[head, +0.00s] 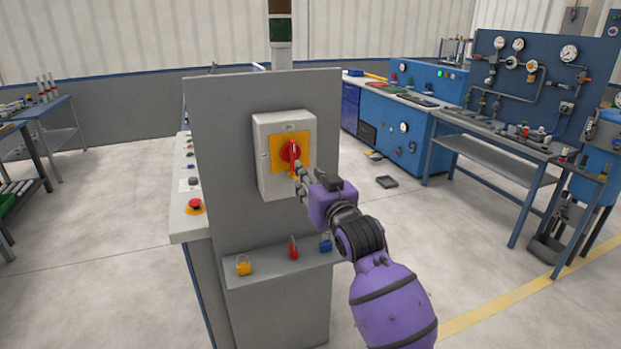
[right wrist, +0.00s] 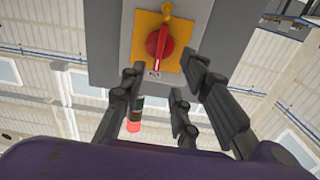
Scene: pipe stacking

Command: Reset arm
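My right arm reaches in from the lower right in the head view. Its gripper (head: 301,181) is in front of a rotary switch with a red knob (head: 289,151) on a yellow plate (head: 272,153), set in a light grey box (head: 263,178). In the right wrist view the gripper (right wrist: 164,82) has its fingers spread apart with nothing held between them. The red knob (right wrist: 157,43) there lies beyond the fingertips and appears clear of them, with its handle in line with the plate's long direction. My left gripper is not in view.
A grey panel (head: 220,150) carries the switch box. Its ledge holds a yellow padlock (head: 243,266), a red padlock (head: 293,248) and a blue padlock (head: 325,243). A red emergency button (head: 195,204) sits left of the panel. Workbenches (head: 480,150) stand at right; floor between is mostly open.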

